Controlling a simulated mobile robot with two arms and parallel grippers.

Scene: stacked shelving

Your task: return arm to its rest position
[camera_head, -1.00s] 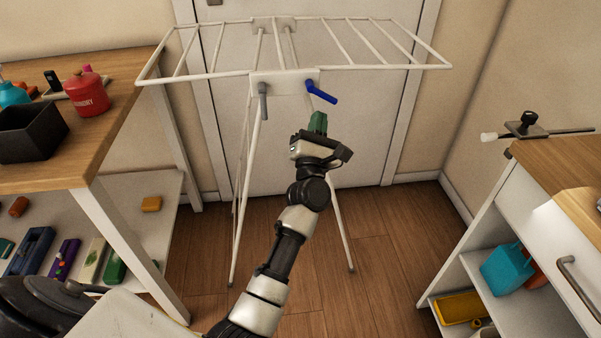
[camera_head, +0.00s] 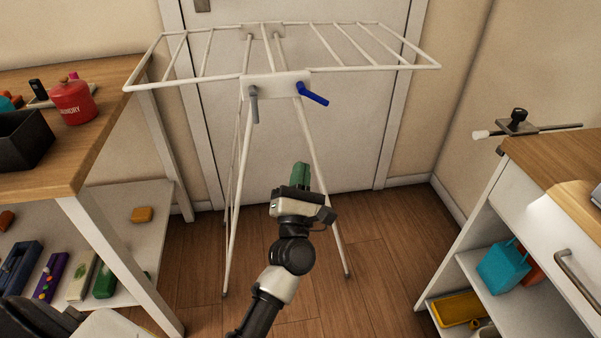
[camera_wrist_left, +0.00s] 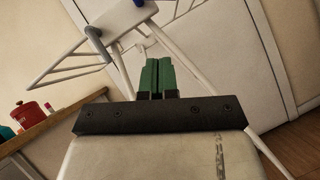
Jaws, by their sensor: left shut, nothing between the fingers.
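My left gripper (camera_head: 300,174) is in the middle of the head view, its green fingers shut with nothing between them. It is in front of the legs of the white drying rack (camera_head: 275,84) and below the rack's blue lever (camera_head: 312,94) and grey lever (camera_head: 253,104). In the left wrist view the green fingers (camera_wrist_left: 156,76) are together and point toward the rack (camera_wrist_left: 205,25). I cannot tell from the picture how far the gripper is from the rack's legs. My right gripper is not in view.
A wooden table (camera_head: 75,155) with a red canister (camera_head: 73,101) and a black box (camera_head: 24,138) stands at left, a lower shelf (camera_head: 130,250) under it. A white cabinet (camera_head: 505,205) with a wooden top stands at right. Open floor (camera_head: 385,250) lies between.

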